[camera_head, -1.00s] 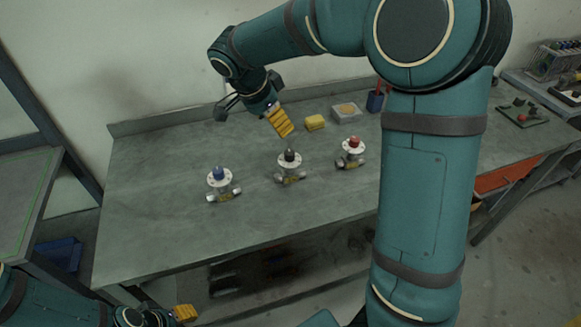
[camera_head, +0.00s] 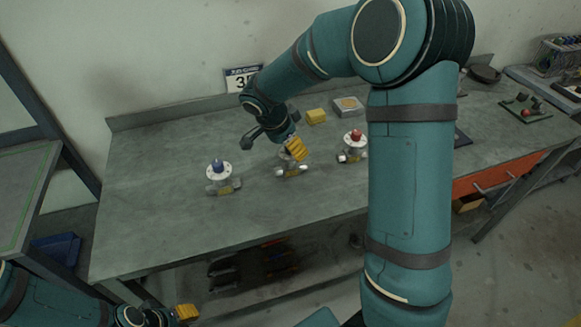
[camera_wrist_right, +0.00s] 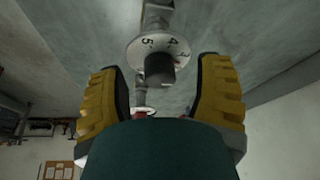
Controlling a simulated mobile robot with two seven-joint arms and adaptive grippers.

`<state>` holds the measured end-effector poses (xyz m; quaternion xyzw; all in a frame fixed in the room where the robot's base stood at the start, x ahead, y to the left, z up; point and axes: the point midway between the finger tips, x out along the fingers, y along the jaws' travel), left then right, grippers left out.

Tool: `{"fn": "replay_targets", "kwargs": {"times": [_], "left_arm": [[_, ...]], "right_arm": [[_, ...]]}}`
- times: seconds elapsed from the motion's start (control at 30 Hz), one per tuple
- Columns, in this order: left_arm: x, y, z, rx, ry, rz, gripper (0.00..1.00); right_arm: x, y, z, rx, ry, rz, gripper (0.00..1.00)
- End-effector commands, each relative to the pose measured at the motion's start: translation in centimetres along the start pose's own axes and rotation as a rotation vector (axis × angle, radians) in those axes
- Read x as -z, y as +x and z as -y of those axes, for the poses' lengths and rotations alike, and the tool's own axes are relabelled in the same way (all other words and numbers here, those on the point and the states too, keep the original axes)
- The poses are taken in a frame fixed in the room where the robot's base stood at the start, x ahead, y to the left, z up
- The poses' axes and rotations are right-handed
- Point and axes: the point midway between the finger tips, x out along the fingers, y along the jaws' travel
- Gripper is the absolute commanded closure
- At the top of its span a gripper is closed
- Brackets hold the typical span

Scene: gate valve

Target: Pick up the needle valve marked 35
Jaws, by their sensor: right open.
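Three valves with round white dials stand on the grey bench: a blue-knobbed one (camera_head: 219,173) at left, a dark-knobbed one (camera_head: 292,170) in the middle, and a red-knobbed one (camera_head: 354,142) at right. My right gripper (camera_head: 296,149) is above the middle valve and hides most of its top. In the right wrist view the gripper (camera_wrist_right: 161,82) is open, with the dark knob (camera_wrist_right: 159,67) ahead between its yellow fingers, apart from both. Dial digits such as 5 and 4 show there. No 35 is legible on any valve. My left gripper (camera_head: 187,312) is low at left, its jaws unclear.
A wall sign (camera_head: 242,78) shows a 3, its rest hidden by my right arm. A yellow block (camera_head: 316,116) and a grey box (camera_head: 348,106) lie behind the valves. The bench (camera_head: 150,215) is clear at left and in front.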

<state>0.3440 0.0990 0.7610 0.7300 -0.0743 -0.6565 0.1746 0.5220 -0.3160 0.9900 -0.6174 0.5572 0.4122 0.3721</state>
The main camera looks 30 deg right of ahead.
Motion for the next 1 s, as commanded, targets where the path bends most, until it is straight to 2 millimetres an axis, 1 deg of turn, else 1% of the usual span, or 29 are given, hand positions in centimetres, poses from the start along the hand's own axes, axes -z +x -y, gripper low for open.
{"fn": "replay_targets", "kwargs": {"times": [0.03, 0.07, 0.27, 0.3, 0.37, 0.4, 0.47, 0.5, 0.9, 1.0], "left_arm": [[-0.04, 0.09, 0.04, 0.000, 0.000, 0.001, 0.53], [-0.05, 0.10, 0.04, 0.000, 0.000, 0.001, 0.53], [-0.05, 0.06, 0.02, 0.000, 0.000, 0.001, 0.53], [-0.05, 0.05, 0.02, 0.000, 0.000, 0.001, 0.53], [-0.05, 0.05, 0.02, 0.000, 0.000, 0.001, 0.53], [-0.05, 0.05, 0.02, 0.000, 0.000, 0.001, 0.53], [-0.05, 0.05, 0.02, 0.000, 0.000, 0.001, 0.53], [-0.05, 0.06, 0.02, 0.000, 0.000, 0.001, 0.53], [-0.04, 0.06, 0.02, 0.000, 0.000, 0.001, 0.53], [-0.02, -0.03, -0.01, 0.000, 0.000, 0.001, 0.53]], "right_arm": [[-0.04, 0.56, -0.04, -0.002, 0.000, 0.001, 0.35], [-0.04, 0.70, -0.04, -0.002, 0.000, 0.001, 0.35], [-0.02, 0.70, -0.01, 0.000, 0.000, 0.001, 0.35], [-0.02, 0.69, 0.00, 0.000, 0.000, 0.001, 0.40], [-0.02, 0.68, 0.00, 0.000, 0.000, 0.001, 0.61], [-0.02, 0.67, 0.00, 0.000, 0.000, 0.001, 0.75], [-0.01, 0.67, 0.00, 0.000, 0.000, 0.001, 0.96], [-0.01, 0.67, 0.00, 0.000, 0.000, 0.001, 1.00], [0.07, 0.66, -0.01, 0.000, 0.000, -0.001, 1.00], [0.27, 0.19, 0.03, 0.001, 0.001, -0.001, 1.00]]}}
